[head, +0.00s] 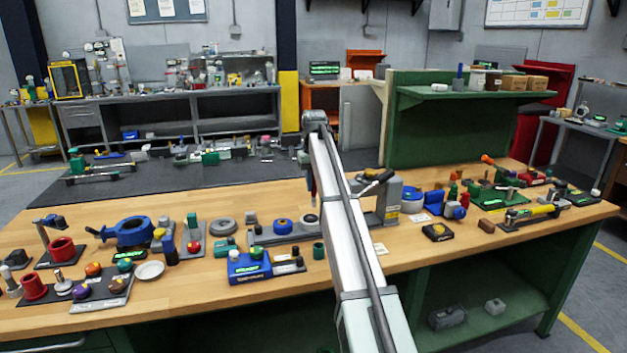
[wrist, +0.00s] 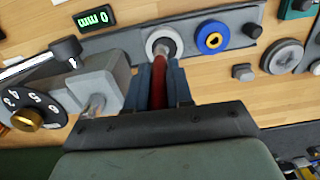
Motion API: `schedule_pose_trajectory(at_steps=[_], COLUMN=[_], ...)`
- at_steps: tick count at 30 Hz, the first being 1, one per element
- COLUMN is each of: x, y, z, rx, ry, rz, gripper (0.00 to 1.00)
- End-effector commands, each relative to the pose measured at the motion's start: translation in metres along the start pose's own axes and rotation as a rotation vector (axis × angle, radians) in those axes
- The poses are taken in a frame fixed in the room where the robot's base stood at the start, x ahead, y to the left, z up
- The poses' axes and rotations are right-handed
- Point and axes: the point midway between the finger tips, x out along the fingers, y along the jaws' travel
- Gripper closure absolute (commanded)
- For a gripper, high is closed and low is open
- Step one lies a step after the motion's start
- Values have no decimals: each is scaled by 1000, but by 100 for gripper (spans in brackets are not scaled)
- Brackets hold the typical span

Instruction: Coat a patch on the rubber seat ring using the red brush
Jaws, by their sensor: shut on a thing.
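My gripper (wrist: 160,72) is shut on the red brush (wrist: 158,88), whose red handle shows between the two blue-grey fingers in the wrist view. The brush's pale far end lies over a light round ring with a dark centre (wrist: 153,36), probably the rubber seat ring. I cannot tell whether the bristles touch it. The ring sits on a long dark grey bar, and it also shows in the head view (head: 310,220). In the head view my gripper (head: 312,200) points down above this bar, and the brush is hard to make out.
A blue ring with a yellow centre (wrist: 212,38) sits beside it on the bar. A grey device with a numbered dial (wrist: 35,108) stands close to the left in the wrist view. A blue box with a green display (head: 249,266) lies in front. Bare wood shows between the items.

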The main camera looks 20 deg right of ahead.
Motion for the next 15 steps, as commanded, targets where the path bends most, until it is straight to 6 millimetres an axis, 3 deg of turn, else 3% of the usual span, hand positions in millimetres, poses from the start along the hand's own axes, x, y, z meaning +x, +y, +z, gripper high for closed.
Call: schedule_pose_trajectory(at_steps=[15], x=[48], y=[0], z=[1], rx=[-1], ry=[0], rz=[0], gripper=[100])
